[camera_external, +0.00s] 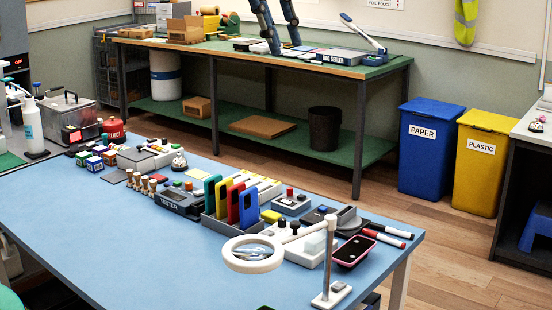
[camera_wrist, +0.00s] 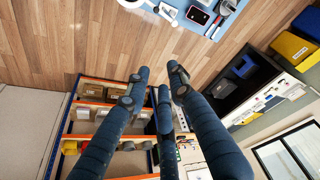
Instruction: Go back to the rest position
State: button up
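My gripper (camera_external: 285,45) hangs at the top of the external view, where two dark blue fingers reach down in front of the back bench. In the wrist view my gripper (camera_wrist: 157,74) shows three dark blue fingers spread apart, with nothing between them. Its fingers are away from the blue worktable (camera_external: 120,247). A phone with a pink edge (camera_external: 354,251) lies screen up near the table's right end, beside a magnifier stand. Several phones, including a red one (camera_external: 234,203) and a blue one (camera_external: 250,209), stand upright in a grey rack.
A ring magnifier (camera_external: 237,262) rises at the table's front. The tester (camera_external: 178,202) and small boxes fill its middle. A blue paper bin (camera_external: 427,165) and a yellow plastic bin (camera_external: 480,180) stand at right. Shelving with orange beams (camera_wrist: 110,79) lies beyond my fingers. Wood floor between is open.

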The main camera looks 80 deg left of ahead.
jog(key=s+d+f+m+t, duration=0.1)
jog(key=s+d+f, duration=0.1)
jog(key=s+d, duration=0.5)
jog(key=s+d+f+m, duration=0.1)
jog(key=s+d, duration=0.4)
jog(key=s, duration=0.4)
jog(key=s+d+f+m, duration=0.1)
jog(key=s+d+f, duration=0.1)
jog(key=s+f, duration=0.3)
jog(key=s+d+f+m+t+h, duration=0.1)
jog(key=s+d+f, duration=0.2)
jog(key=s, duration=0.6)
jog(key=shift+d+f, duration=0.35)
jog(key=shift+f, duration=0.6)
jog(key=shift+s, duration=0.1)
notch_tip(320, 180, down, 10)
jog(key=b, duration=1)
jog(key=shift+c, duration=0.2)
